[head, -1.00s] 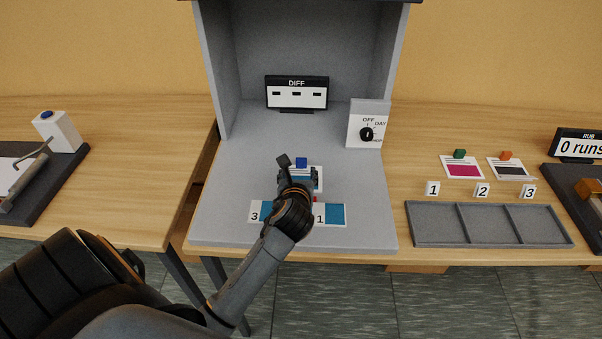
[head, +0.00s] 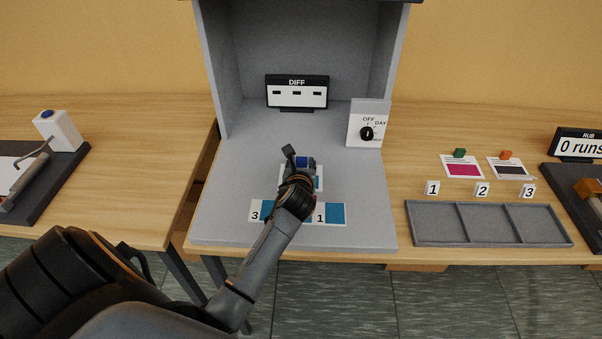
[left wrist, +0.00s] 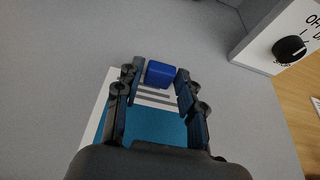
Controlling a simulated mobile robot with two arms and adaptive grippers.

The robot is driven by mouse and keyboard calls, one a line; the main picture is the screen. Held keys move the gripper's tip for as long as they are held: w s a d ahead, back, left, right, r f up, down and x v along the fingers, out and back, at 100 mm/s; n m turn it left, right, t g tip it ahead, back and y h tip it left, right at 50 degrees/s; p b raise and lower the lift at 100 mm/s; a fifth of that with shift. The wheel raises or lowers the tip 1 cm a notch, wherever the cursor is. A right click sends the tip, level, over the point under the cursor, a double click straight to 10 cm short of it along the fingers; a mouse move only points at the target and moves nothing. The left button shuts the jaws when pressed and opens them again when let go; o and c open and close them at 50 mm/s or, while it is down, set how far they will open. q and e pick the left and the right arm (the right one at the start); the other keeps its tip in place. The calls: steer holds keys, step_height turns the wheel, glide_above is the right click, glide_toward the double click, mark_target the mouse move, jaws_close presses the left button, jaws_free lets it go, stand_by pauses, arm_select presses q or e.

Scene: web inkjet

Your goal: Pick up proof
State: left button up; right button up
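The proof is a white card with a teal patch (left wrist: 150,122) and printed lines, with a blue block (left wrist: 160,74) at its far edge. It lies on the grey booth floor; in the head view its right part (head: 319,178) shows past my arm. My left gripper (left wrist: 157,80) is open, with one finger on each side of the blue block and small gaps visible. In the head view my left gripper (head: 301,159) is at the block, and my wrist hides much of the card. My right gripper is out of view.
A strip with teal patches numbered 3 and 1 (head: 335,213) lies nearer, partly hidden by my arm. A DIFF display (head: 296,92) and dial box (head: 368,124) stand in the booth. A three-part tray (head: 489,224) and two cards with green and orange blocks are right.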

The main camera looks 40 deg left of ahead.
arm_select(q)
steer(key=c, duration=0.5)
steer(key=shift+c, duration=0.2)
steer(key=shift+r, duration=0.45)
step_height(320, 180, up, 3)
steer(key=shift+s+d+f, duration=0.1)
steer(key=shift+d, duration=0.05)
steer(key=s+d+r, duration=0.9)
steer(key=s, duration=0.1)
steer(key=shift+d, duration=0.2)
